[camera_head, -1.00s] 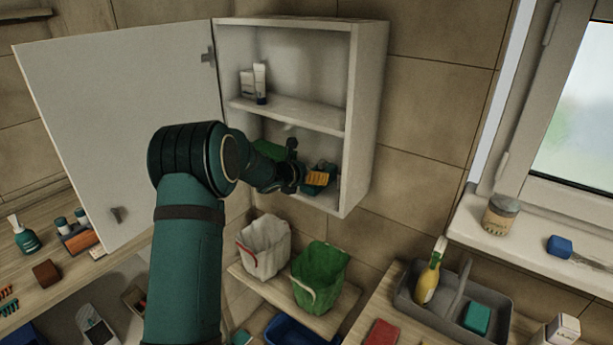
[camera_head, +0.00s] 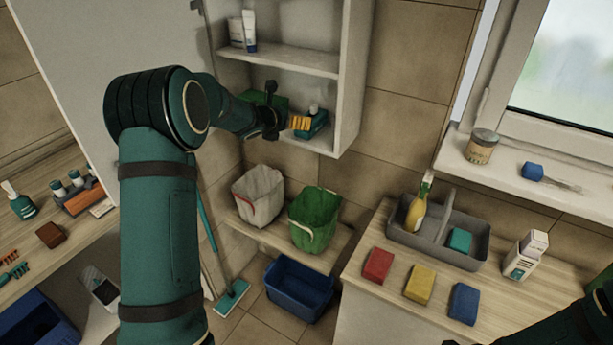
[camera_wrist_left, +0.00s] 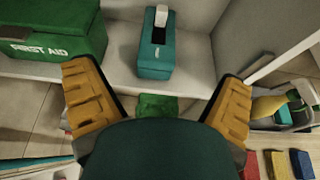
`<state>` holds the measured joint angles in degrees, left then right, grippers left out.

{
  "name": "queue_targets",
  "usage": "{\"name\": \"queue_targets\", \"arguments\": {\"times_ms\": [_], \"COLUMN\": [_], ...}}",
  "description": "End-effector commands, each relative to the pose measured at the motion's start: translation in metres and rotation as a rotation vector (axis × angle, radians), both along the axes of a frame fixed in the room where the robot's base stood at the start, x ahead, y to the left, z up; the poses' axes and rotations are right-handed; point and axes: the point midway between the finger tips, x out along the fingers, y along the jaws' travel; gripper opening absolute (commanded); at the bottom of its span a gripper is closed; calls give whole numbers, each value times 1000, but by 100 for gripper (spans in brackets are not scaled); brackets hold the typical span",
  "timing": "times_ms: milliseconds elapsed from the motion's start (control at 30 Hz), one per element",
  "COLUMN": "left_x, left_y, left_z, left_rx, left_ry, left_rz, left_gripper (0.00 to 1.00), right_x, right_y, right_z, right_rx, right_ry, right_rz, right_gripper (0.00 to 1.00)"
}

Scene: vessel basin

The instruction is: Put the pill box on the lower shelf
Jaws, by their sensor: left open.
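A teal box (camera_head: 313,123) with a dark slot and a raised white piece stands on the lower shelf (camera_wrist_left: 195,80) of the open wall cabinet. It may be the pill box; its label is too small to read. It also shows upright in the left wrist view (camera_wrist_left: 157,58). My left gripper (camera_head: 301,123) is in front of the lower shelf. Its orange fingers (camera_wrist_left: 158,107) are wide apart and empty, and the teal box is beyond them, apart from both. My right arm shows at the lower right corner, but its gripper is out of view.
A green first aid box (camera_wrist_left: 55,35) stands left of the teal box. A white carton (camera_head: 236,32) and tube (camera_head: 250,30) are on the upper shelf. The cabinet door (camera_head: 110,50) is open at left. White and green bins (camera_head: 315,220) stand below.

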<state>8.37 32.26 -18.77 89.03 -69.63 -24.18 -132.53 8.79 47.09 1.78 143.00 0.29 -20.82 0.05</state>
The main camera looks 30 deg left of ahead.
Motion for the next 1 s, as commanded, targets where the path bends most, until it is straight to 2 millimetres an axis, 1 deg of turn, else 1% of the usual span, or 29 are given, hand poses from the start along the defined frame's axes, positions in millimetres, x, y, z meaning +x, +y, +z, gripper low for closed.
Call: {"name": "queue_targets", "arguments": {"times_ms": [133, 167, 233, 267, 367, 400, 467, 500, 567, 600, 667, 700, 767, 800, 867, 900, 967, 1000], "left_x": [0, -1, -3, -5, -17, -24, -38, -49, -67, -81, -103, -119, -146, -164, -194, -215, -246, -266], "left_y": [-1, -3, -11, -16, -42, -56, -78, -93, -115, -130, -151, -166, -186, -200, -219, -231, -248, -257], "left_z": [-1, -4, -15, -23, -60, -79, -108, -127, -153, -170, -194, -209, -229, -242, -259, -268, -281, -287], "left_rx": [-8, -23, -98, -153, -421, -557, -773, -913, -1114, -1240, -1422, -1535, -1690, -1785, -1912, -1984, -2071, -2115], "left_ry": [3, 7, 28, 44, 126, 171, 246, 297, 375, 426, 500, 548, 611, 645, 688, 704, 710, 700], "left_rz": [3, 7, 30, 50, 154, 215, 323, 406, 539, 635, 793, 907, 1090, 1224, 1437, 1587, 1820, 1970], "left_gripper": [96, 96, 96, 96, 96, 96, 96, 96, 96, 96, 96, 96, 96, 96, 96, 96, 96, 96], "right_x": [0, 0, 0, 0, 0, 0, 0, 0, 0, 0, 0, 0, 0, 0, 0, 0, 0, 0], "right_y": [0, 0, 0, 0, 0, 0, 0, 0, 0, 0, 0, 0, 0, 0, 0, 0, 0, 0], "right_z": [0, 0, 0, 0, 0, 0, 0, 0, 0, 0, 0, 0, 0, 0, 0, 0, 0, 0], "right_rx": [0, 0, 0, 0, 0, 0, 0, 0, 0, 0, 0, 0, 0, 0, 0, 0, 0, 0], "right_ry": [0, 0, 0, 0, 0, 0, 0, 0, 0, 0, 0, 0, 0, 0, 0, 0, 0, 0], "right_rz": [0, 0, 0, 0, 0, 0, 0, 0, 0, 0, 0, 0, 0, 0, 0, 0, 0, 0], "right_gripper": [0, 0, 0, 0, 0, 0, 0, 0, 0, 0, 0, 0, 0, 0, 0, 0, 0, 0]}}
